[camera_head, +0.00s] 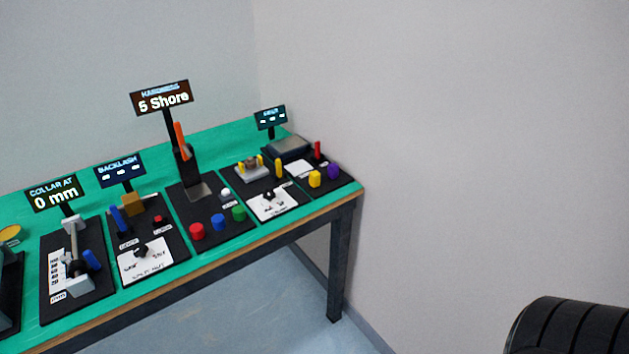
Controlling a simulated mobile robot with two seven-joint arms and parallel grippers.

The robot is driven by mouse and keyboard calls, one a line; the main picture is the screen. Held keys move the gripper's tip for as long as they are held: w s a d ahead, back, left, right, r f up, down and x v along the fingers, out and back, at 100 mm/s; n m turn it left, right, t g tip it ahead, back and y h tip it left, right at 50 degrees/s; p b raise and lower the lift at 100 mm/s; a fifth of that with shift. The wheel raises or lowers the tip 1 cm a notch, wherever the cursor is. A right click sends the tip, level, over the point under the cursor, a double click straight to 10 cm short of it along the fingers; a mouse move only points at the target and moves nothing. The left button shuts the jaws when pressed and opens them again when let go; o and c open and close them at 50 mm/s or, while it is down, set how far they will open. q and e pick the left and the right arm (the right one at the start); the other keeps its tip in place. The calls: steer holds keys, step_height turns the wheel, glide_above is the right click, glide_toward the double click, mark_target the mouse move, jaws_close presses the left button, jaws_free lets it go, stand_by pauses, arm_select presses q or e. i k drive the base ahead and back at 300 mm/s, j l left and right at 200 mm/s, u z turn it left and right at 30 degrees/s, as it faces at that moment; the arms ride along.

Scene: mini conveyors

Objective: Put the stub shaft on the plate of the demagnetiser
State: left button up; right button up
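Neither of my grippers is in view. I cannot pick out the stub shaft for certain. No label here legibly names the demagnetiser. The rightmost station at the far end of the green bench (346,191) has a flat grey plate (288,147) on a dark box, with nothing visible on it. A small dark display (270,118) stands behind it, its text too small to read. A red upright piece (317,150), a yellow knob (314,179) and a purple knob (333,171) are on the same black base.
The hardness station (196,191) has red, blue and green knobs in front. Backlash (120,170) and collar (54,194) stations stand to the left. A black ribbed object (572,327) fills the lower right corner. Blue floor lies open before the bench.

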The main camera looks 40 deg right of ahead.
mark_target(288, 143)
steer(key=z, duration=1.25)
